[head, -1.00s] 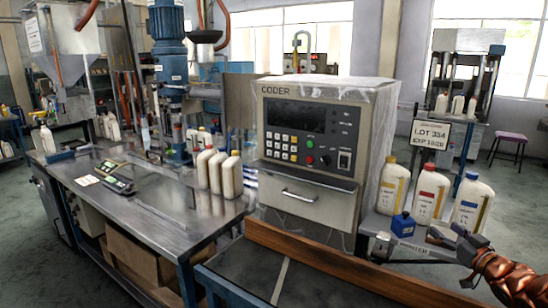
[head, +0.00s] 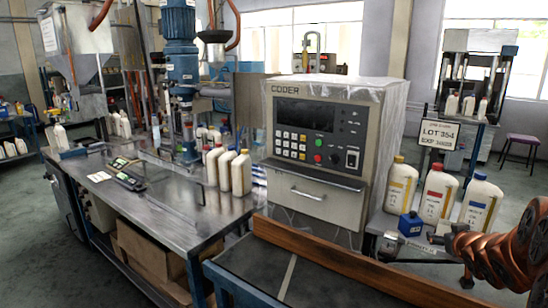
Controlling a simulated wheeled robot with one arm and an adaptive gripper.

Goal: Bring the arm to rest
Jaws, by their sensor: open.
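My gripper (head: 436,239) shows at the lower right, at the end of my copper-coloured arm. It is open, and nothing shows between its fingers. It is beside the small shelf, in front of the bottles with the red cap (head: 436,194) and the blue cap (head: 480,203). A yellow-capped bottle (head: 401,184) stands to their left. A small blue box (head: 410,224) sits left of the gripper. Part of the gripper is dark and small, so its exact gap to the shelf is hard to tell.
The coder cabinet (head: 316,195) stands in the middle. A brown wooden rail (head: 330,260) runs across the front. The metal bench (head: 170,215) at left holds several white bottles (head: 225,170). A lot sign (head: 438,134) stands behind the capped bottles. Floor at far right is open.

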